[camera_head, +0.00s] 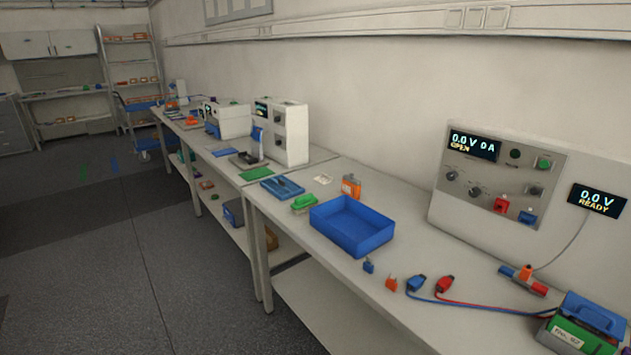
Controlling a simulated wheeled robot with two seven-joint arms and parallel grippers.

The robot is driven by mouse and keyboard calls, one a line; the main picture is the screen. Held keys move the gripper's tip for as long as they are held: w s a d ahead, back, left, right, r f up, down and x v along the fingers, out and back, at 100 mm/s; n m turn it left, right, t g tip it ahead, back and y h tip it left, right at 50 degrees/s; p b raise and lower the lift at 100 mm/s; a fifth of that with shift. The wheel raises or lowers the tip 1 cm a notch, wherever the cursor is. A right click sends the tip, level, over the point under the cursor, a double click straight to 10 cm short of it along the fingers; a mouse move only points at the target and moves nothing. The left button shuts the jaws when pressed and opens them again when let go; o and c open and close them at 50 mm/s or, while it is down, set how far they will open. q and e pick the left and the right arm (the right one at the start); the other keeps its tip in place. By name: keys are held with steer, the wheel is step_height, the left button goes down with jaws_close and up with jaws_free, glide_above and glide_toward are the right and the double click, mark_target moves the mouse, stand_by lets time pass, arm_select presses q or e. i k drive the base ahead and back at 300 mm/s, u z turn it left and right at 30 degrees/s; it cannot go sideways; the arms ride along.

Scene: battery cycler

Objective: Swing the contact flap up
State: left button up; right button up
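I cannot tell for sure which part is the contact flap. A small blue upright piece (257,134) shows at the front of a white instrument box (290,133) on the far bench, above a dark fixture (247,160); it is small and its hinge is not clear. At the near right, a large grey-white cycler (500,187) has a display (474,145) reading 0.0 V 0 A OPEN. A second display (597,200) reads 0.0 V READY. Neither of my grippers is in view.
An empty-looking blue tray (352,226) stands on the near bench (330,283). Blue and red clip leads (444,285) run to a green battery pack (570,335) with a blue handle at the lower right. Open grey floor (120,240) lies to the left.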

mark_target(613, 325)
steer(key=z, duration=2.25)
